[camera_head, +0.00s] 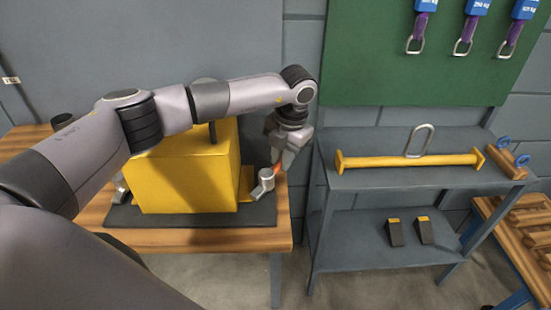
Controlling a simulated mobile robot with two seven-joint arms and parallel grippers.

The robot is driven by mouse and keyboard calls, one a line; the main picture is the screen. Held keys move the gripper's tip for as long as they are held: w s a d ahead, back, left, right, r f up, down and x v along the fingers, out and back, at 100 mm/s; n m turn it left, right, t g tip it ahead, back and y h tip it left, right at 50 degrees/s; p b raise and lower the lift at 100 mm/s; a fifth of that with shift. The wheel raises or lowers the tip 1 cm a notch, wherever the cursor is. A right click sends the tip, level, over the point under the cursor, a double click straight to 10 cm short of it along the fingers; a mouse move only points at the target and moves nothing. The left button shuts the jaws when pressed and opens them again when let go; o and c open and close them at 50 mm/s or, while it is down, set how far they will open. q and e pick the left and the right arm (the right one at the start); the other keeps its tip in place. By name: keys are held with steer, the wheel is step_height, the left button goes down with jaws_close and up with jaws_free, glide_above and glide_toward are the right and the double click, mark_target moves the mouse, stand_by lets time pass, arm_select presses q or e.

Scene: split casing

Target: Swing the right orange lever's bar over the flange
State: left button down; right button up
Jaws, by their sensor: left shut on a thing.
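The yellow casing (185,172) stands on a dark mat (190,218) on the wooden table. Its yellow flange (246,184) shows low on the right side. A grey metal clamp (264,182) stands beside that flange. The right orange lever (277,168) shows as a small orange strip above the clamp. My left gripper (282,162) reaches over the casing, points down and is shut on this lever, covering most of it. How far the bar lies over the flange is too small to tell. My right gripper is not in view.
Another grey clamp (120,187) is at the casing's left. A grey shelf unit (375,182) stands right of the table, with a yellow beam (410,161) on top and two dark wedges below. A green board (385,60) with hanging shackles is behind. A wooden rack is far right.

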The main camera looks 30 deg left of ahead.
arm_select(q)
steer(key=d+m, duration=0.1)
steer(key=m, duration=0.2)
steer(key=shift+s+d+b, duration=0.2)
steer(key=shift+b, duration=0.15)
steer(key=d+m, duration=0.1)
steer(key=m, duration=0.1)
steer(key=s+m+t+b, duration=0.1)
steer(key=m, duration=0.2)
steer(key=s+d+m+h+b, duration=0.1)
steer(key=m, duration=0.1)
steer(key=shift+s+d+r+m, duration=0.15)
steer(key=shift+s+d+m, duration=0.05)
steer(key=shift+d+m, duration=0.15)
steer(key=c, duration=1)
jaws_free()
steer(key=shift+s, duration=0.1)
